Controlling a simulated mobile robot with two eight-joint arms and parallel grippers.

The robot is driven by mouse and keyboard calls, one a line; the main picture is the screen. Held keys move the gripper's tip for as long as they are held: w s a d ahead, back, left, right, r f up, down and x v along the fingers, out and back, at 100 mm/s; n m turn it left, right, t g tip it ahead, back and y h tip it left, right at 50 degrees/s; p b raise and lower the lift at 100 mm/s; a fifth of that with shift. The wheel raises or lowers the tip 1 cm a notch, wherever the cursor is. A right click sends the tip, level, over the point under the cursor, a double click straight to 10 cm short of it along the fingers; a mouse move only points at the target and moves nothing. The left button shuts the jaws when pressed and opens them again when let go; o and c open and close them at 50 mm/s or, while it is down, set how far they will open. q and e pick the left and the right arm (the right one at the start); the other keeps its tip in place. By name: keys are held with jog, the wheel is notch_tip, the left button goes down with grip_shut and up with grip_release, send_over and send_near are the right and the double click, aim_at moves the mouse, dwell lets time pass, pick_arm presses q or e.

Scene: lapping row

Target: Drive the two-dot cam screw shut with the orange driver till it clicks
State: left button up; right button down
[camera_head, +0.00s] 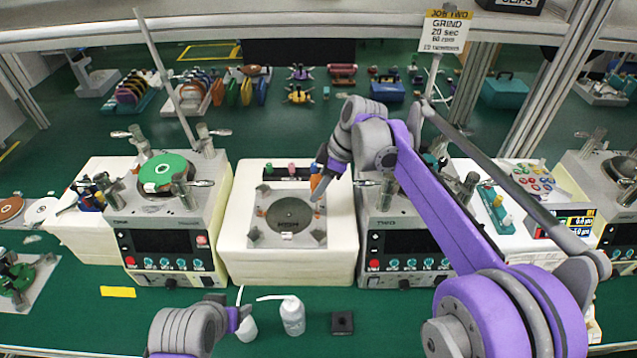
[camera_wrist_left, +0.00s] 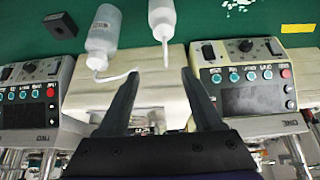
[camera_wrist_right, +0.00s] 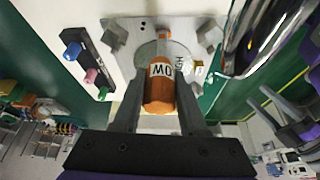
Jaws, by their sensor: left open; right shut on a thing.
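The orange driver (camera_wrist_right: 160,97) is between the fingers of my right gripper (camera_wrist_right: 160,76), which is shut on it. In the head view the driver (camera_head: 316,184) hangs from the right gripper (camera_head: 325,170) over the right side of the lapping plate fixture. In the right wrist view its shaft points to the round grey disc (camera_head: 290,214) on a square metal plate (camera_head: 258,238). Grey blocks sit at the plate's corners. My left gripper (camera_wrist_left: 160,78) is open and empty, low at the front.
A dark rack (camera_wrist_right: 88,62) with blue, pink and green pieces lies beside the plate. Grey machines with dark screens (camera_head: 160,242) flank the white block (camera_head: 240,250). Two white bottles (camera_head: 292,315) and a black block (camera_head: 342,323) stand in front, near my left gripper.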

jog(key=shift+f, duration=0.65)
jog(key=shift+m+t, duration=0.4)
jog(key=shift+m, duration=0.5)
jog(key=m+t+h, duration=0.1)
jog(key=m, duration=0.3)
jog(key=shift+s+a+b, duration=0.1)
jog(key=shift+s+b, duration=0.05)
jog(key=shift+b, duration=0.25)
jog(key=m+t+h, duration=0.1)
jog(key=m, duration=0.2)
jog(key=shift+m, duration=0.4)
jog(key=m+h, duration=0.1)
jog(key=m, duration=0.1)
jog(key=m+t+h, duration=0.1)
jog(key=m, duration=0.2)
jog(key=shift+a+m, duration=0.1)
jog(key=shift+m, duration=0.2)
jog(key=m+h+p, duration=0.1)
jog(key=m+h, duration=0.1)
jog(key=m, duration=0.3)
jog(key=shift+m, duration=0.4)
pick_arm(q)
jog(key=shift+f, duration=0.1)
